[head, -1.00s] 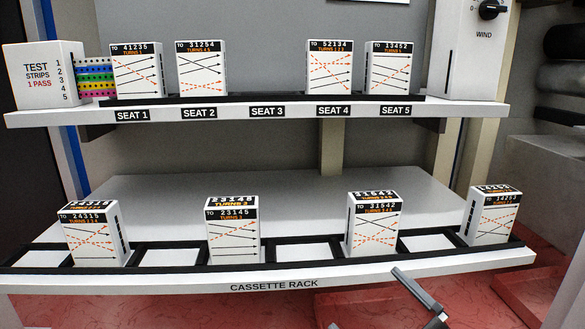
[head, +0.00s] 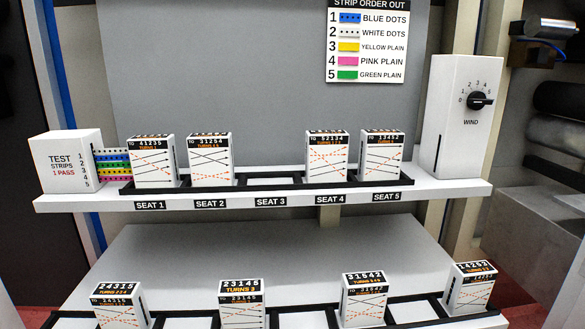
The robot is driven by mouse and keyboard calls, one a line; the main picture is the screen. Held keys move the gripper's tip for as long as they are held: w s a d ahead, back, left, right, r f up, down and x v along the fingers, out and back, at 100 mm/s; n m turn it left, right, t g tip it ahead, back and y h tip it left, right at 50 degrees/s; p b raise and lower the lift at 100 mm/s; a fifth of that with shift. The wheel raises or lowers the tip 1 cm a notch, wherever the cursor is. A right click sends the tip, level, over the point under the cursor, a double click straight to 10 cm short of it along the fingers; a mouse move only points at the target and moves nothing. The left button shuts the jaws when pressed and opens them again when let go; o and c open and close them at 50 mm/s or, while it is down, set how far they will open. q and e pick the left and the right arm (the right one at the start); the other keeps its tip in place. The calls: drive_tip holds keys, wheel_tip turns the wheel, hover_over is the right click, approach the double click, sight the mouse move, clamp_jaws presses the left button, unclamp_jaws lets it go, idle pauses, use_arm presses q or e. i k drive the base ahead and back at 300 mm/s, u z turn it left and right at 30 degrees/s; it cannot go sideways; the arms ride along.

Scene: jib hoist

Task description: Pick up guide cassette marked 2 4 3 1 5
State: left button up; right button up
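The guide cassette marked 24315 (head: 121,309) is a white block with a black label on its top and front edge. It stands upright at the left end of the lower cassette rack (head: 190,321), and its lower part is cut off by the bottom of the head view. No gripper touches the part that shows. Neither of my grippers is in the head view now.
Cassettes 23145 (head: 242,307), 31542 (head: 363,301) and 14253 (head: 470,289) stand in the same rack, with gaps between. The upper shelf (head: 330,198) holds cassettes at seats 1, 2, 4 and 5; seat 3 is empty. A WIND dial box (head: 450,125) stands right.

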sight(116, 305)
drive_tip(key=k, duration=0.65)
drive_tip(key=u, duration=1.05)
drive_tip(key=i, duration=0.95)
drive_tip(key=u, duration=0.75)
